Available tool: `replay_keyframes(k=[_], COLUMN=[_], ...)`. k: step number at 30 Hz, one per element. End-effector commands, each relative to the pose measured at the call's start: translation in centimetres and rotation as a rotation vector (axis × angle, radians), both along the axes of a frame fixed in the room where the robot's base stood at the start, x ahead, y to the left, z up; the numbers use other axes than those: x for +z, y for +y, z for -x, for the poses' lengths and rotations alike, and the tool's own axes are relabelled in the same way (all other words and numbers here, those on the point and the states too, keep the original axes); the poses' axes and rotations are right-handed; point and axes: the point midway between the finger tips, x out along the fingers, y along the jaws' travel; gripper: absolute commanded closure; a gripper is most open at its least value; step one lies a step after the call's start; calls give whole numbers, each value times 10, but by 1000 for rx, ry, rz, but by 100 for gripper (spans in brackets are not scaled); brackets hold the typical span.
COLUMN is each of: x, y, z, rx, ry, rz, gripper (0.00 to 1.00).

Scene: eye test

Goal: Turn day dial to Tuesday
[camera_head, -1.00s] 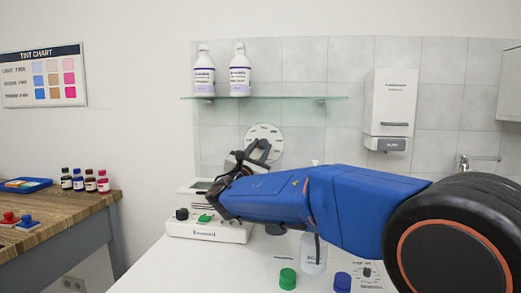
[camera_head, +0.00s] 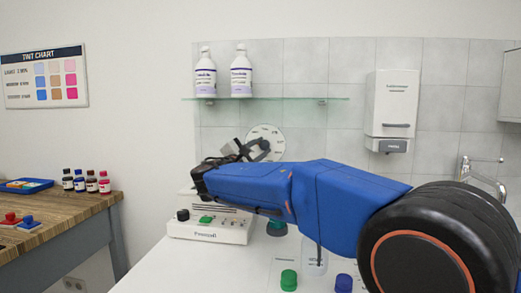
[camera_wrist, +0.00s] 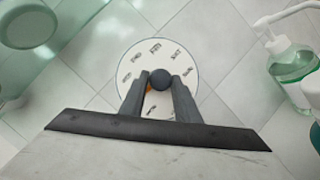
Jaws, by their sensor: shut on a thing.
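The day dial (camera_head: 275,132) is a white round disc on the tiled wall, below the glass shelf. The wrist view shows its face (camera_wrist: 143,60) with day labels around the rim, too blurred to read surely. My gripper (camera_head: 262,146) is at the dial's middle, its jaws partly covering the disc. In the wrist view my gripper (camera_wrist: 159,82) is shut on the dark round knob (camera_wrist: 160,78) at the dial's centre. A bit of orange (camera_wrist: 150,88) shows beside the knob, mostly hidden by the left finger. Which day it points to cannot be told.
Two white bottles (camera_head: 241,75) stand on the glass shelf (camera_head: 285,99) above. A white device (camera_head: 215,229) and green (camera_head: 289,280) and blue (camera_head: 343,283) caps are on the counter below my arm. A wall dispenser (camera_head: 391,105) hangs at right. A pump bottle (camera_wrist: 294,75) shows in the wrist view.

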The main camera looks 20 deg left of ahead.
Motion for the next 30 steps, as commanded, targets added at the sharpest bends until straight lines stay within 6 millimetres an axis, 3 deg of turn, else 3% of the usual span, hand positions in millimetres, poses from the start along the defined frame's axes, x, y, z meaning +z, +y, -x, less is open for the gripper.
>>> replay_keyframes(k=[13, 14, 16, 26, 30], x=[-2, -2, -2, -1, -2], y=[-1, -1, -1, 0, 2], z=[0, 0, 0, 1, 12], rx=[-3, -3, -3, -1, 1], ry=[6, 6, 5, 4, 4], rz=[-11, -11, -11, -11, -11], gripper=[94, 69, 53, 53, 53])
